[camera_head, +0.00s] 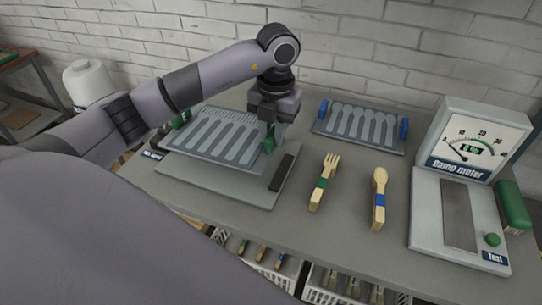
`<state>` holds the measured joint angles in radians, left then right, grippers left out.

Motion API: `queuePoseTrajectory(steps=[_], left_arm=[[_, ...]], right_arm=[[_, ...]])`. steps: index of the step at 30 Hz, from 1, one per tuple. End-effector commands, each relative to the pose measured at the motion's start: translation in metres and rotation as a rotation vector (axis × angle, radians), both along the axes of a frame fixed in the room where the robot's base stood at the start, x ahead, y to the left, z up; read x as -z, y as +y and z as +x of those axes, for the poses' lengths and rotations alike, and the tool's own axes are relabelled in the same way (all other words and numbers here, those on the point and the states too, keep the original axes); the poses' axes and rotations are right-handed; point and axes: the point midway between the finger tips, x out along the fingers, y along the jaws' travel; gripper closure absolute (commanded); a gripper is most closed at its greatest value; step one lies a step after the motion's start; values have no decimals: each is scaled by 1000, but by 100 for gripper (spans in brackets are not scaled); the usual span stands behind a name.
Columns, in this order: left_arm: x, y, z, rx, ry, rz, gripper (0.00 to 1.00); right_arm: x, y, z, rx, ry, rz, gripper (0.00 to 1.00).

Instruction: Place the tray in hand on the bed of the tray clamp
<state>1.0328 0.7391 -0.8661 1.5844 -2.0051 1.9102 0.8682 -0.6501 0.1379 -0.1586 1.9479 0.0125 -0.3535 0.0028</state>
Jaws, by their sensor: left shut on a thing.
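My left gripper (269,136) is shut on the green end grip of a grey tray (201,150). The tray has several fork-shaped hollows and a second green grip (181,118) at its far left end. The tray is over the back part of the tray clamp, a flat grey bed (232,190) with a dark bar (282,172) at its right. The tray hides much of the bed. I cannot tell whether the tray touches it. My right gripper is not in view.
A second tray with blue grips (345,129) lies at the back. A damp meter (470,150) and a green block (512,207) are at the right. White baskets (262,270) are below the table.

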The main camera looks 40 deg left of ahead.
Motion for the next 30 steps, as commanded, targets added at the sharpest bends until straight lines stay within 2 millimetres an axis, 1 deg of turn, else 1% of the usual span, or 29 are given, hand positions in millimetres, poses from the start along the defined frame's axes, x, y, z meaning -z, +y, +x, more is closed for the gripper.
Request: queuePoseTrajectory(steps=[1,3,11,17,19,24,25,26,27,30], left_arm=[[10,0,-1,-2,3,1,100],[21,0,-1,-1,2,1,100],[41,0,0,-1,0,0,100],[71,0,0,-1,1,1,100],[75,0,0,-1,-1,0,100],[75,0,0,-1,-2,0,100],[75,0,0,-1,-1,-1,67],[75,0,0,-1,-1,-1,57],[75,0,0,-1,-1,-1,51],[75,0,0,-1,-1,-1,51]], right_arm=[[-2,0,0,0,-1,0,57],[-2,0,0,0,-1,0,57],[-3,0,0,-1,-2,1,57],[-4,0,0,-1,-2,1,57],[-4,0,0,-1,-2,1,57],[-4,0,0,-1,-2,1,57],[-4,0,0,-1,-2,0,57],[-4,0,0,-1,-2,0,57],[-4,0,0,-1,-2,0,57],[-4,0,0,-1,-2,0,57]])
